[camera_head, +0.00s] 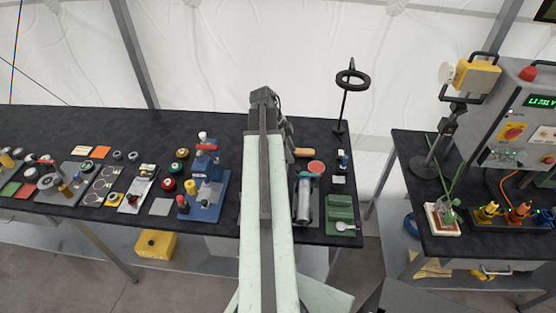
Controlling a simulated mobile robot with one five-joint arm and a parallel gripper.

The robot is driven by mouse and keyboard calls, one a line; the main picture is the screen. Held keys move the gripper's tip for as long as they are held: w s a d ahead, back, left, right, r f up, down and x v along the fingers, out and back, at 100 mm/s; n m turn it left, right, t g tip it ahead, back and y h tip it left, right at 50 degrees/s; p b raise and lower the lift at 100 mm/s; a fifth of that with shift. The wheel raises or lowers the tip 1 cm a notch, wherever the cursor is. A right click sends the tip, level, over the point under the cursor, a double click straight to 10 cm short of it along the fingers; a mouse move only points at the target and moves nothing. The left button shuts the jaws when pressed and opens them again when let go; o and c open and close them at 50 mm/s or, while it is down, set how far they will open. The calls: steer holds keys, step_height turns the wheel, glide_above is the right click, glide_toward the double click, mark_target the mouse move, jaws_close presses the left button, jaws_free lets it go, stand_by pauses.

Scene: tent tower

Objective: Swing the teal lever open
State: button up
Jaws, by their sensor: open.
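I cannot make out a teal lever with certainty. A small green upright part (449,216) stands on a white and orange base (432,222) on the right table, but its shape is too small to tell. My arm reaches up the middle of the view over the long black table. My gripper (288,130) shows only in part as dark pieces at the right of the arm's far end. It is open, with nothing seen in it. Its fingertips are mostly hidden, and it is far left of the green part. My arm also hides a strip of the long table.
The long table (225,127) carries a blue press (203,200), a grey cylinder (304,200), a green tray (340,212) and several small parts. A gap separates it from the right table (410,145), which holds a grey instrument box (508,115) and a lamp stand (440,140).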

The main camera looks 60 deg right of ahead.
mark_target(297, 168)
steer(key=b+x, duration=0.7)
steer(key=shift+w+f, duration=0.15)
steer(key=shift+f, duration=0.35)
steer(key=shift+r, duration=0.15)
jaws_close()
stand_by(0.9)
